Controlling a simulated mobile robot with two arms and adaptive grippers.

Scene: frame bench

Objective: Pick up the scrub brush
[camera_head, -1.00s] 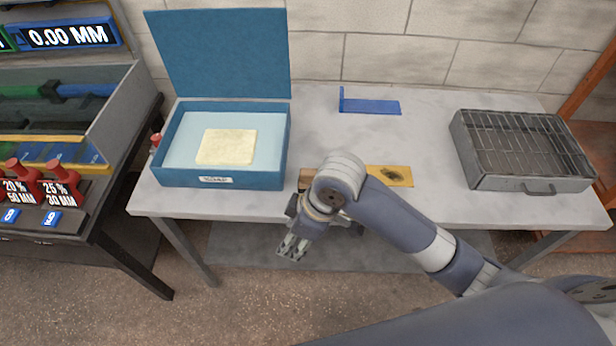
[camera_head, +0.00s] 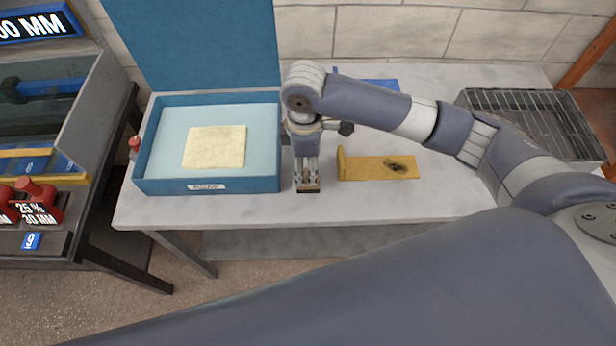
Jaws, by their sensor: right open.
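My right gripper (camera_head: 306,180) points down at the bench, just right of the blue open box, and its jaws are open. A small brown block, likely the scrub brush (camera_head: 308,188), shows at its fingertips near the bench's front edge. The gripper hides most of it, so I cannot tell whether the fingers touch it or stand around it. My left gripper is not in view.
The blue box (camera_head: 206,186) with its lid up holds a pale yellow block (camera_head: 215,147). A yellow bracket (camera_head: 365,168) with a dark stain lies right of the gripper. A blue bracket (camera_head: 380,84) and wire-topped tray (camera_head: 530,110) are behind my arm.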

